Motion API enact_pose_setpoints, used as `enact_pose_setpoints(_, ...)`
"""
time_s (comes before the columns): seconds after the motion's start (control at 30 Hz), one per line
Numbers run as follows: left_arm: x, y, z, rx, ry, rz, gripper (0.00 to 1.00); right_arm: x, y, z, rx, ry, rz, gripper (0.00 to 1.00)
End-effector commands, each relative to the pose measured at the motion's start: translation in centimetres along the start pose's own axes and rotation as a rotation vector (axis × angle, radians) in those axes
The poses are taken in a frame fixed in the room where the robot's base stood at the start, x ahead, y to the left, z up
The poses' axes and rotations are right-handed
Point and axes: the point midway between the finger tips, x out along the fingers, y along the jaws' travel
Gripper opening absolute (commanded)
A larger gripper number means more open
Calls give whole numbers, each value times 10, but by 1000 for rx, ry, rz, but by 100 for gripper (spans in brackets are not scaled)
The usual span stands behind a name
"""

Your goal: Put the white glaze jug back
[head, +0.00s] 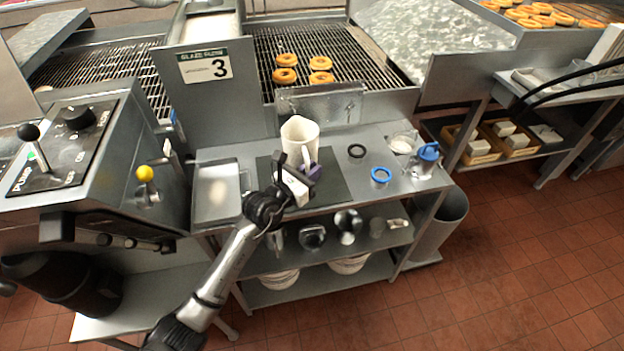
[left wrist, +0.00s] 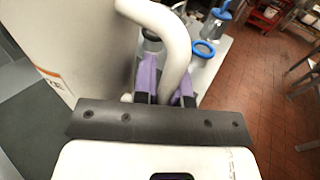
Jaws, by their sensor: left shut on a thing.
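The white glaze jug (head: 299,135) stands upright at the back of the steel side table, over a dark mat (head: 335,183). I cannot tell whether its base touches the mat. My left gripper (head: 307,168) is at the jug's near side, its purple fingers shut on the jug's handle. In the left wrist view, the jug's white wall (left wrist: 85,40) fills the left and its curved handle (left wrist: 172,45) passes between the purple fingers of the left gripper (left wrist: 167,90). The gripper and wrist hide the jug's lower part. My right gripper is not in view.
A metal tray (head: 217,192) lies left of the mat. Behind is the glazing rack with several doughnuts (head: 287,60). A lower shelf (head: 330,255) holds several small items.

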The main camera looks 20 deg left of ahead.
Motion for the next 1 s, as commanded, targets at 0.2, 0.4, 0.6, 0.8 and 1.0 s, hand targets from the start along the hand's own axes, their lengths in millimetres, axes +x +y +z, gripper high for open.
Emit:
enact_pose_setpoints(0.2,0,0,-26,0,1,0,0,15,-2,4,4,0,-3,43)
enact_pose_setpoints(0.4,0,0,-25,0,0,0,0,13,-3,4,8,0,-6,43)
enact_pose_setpoints(0.6,0,0,-29,0,1,0,0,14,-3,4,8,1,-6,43)
enact_pose_setpoints(0.8,0,0,-29,0,1,0,31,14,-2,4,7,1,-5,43)
enact_pose_setpoints(1.0,0,0,-29,0,1,0,38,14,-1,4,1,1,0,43)
